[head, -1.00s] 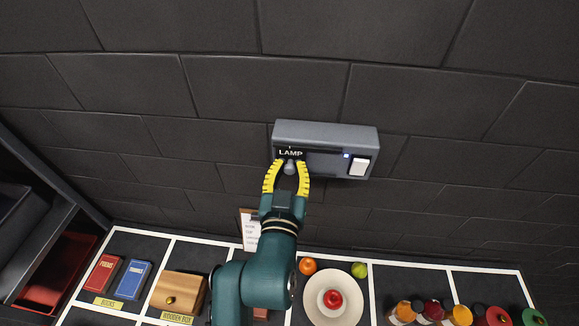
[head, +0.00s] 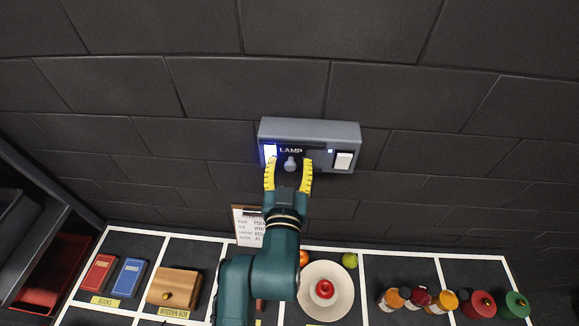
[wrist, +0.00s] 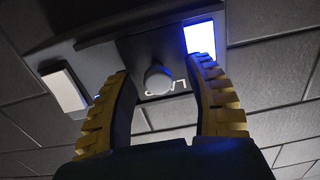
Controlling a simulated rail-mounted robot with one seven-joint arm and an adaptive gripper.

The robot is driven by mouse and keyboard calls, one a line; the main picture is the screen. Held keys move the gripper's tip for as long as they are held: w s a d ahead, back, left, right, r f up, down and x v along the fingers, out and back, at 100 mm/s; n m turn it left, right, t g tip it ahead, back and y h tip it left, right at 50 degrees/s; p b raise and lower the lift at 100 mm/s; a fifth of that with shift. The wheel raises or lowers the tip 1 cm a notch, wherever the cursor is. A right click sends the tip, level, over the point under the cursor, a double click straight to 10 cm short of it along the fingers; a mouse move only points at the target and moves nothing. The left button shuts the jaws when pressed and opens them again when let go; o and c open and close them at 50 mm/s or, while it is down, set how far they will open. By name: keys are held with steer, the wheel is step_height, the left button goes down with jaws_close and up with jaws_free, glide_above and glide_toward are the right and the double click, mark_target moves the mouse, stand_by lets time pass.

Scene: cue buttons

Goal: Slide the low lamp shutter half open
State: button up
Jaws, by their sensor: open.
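The grey lamp unit (head: 310,130) is mounted on the dark brick wall. Its dark sliding shutter, labelled LAMP (head: 291,150), carries a round grey knob (head: 290,164). The shutter stands away from the left end, and a bright blue-white lit window (head: 270,150) shows there. In the wrist view the lit window (wrist: 200,40) is at the upper right and the knob (wrist: 158,80) is between my fingers. My gripper (head: 289,170) is open, with one yellow finger on each side of the knob. Whether either finger touches it is unclear. The label is partly hidden in the wrist view.
A white rocker switch (head: 343,160) is on the unit's right, beside a small blue light. Below, a divided shelf holds books (head: 130,278), a wooden box (head: 174,288), a plate (head: 325,305) with fruit, and several jars. A clipboard (head: 248,225) is below the unit.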

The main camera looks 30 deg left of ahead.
steer(key=v, duration=1.2)
steer(key=w+d+r+m+t+h+p, duration=0.2)
steer(key=d+r, duration=0.4)
steer(key=r, duration=0.3)
steer(key=w+d+r+m+t+h+p, duration=0.1)
steer(key=w+d+r+m+t+h, duration=0.15)
steer(key=d+r, duration=0.5)
steer(key=s+d+r+h, duration=0.1)
steer(key=s+d+r, duration=0.1)
steer(key=r, duration=0.4)
steer(key=s+d+r+t+h+p, duration=0.1)
steer(key=s+d+r+h, duration=0.1)
steer(key=r, duration=0.4)
steer(key=shift+s+d, duration=0.75)
steer(key=shift+d, duration=0.4)
steer(key=shift+a, duration=0.1)
